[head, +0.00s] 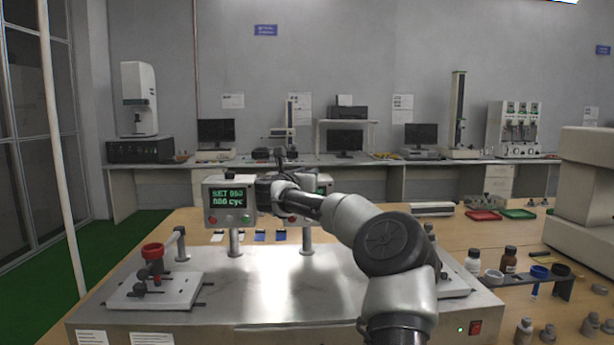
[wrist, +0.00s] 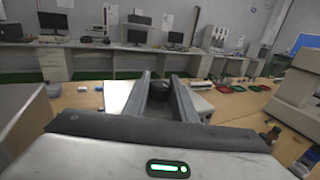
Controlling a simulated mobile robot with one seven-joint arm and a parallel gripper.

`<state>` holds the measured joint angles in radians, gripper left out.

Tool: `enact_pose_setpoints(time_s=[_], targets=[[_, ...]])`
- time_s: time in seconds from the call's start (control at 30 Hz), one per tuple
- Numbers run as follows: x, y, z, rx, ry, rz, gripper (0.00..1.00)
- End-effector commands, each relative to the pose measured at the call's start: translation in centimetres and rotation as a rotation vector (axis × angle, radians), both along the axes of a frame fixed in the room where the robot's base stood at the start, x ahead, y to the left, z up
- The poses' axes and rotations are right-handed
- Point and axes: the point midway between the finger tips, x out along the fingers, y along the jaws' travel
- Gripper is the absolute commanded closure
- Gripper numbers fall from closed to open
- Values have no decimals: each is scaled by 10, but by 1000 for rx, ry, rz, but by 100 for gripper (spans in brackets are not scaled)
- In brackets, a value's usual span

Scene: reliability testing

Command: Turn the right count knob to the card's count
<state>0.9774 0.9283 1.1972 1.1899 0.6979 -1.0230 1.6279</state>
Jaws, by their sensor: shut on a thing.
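The steel test machine (head: 235,290) carries two counter boxes on posts. The left counter box (head: 229,200) has a green display that seems to read SET 050 over 000 CYC. The right counter box (head: 324,184) is mostly hidden behind my arm, and its display cannot be read. My gripper (head: 280,158) is at the top of the right box. In the wrist view, my gripper (wrist: 158,86) has its fingers on both sides of a dark round knob (wrist: 158,94), which I take as the right count knob. No card's count is legible; small white labels (head: 151,339) show on the machine's front.
A large beige machine (head: 585,195) fills the far right. Small cards or samples (head: 259,237) lie behind the boxes.

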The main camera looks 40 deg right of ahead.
Motion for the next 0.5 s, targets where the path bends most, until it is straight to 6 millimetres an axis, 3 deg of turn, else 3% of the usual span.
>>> enact_pose_setpoints(time_s=[0.5], targets=[[1, 1, 3, 0, -2, -332, 98]])
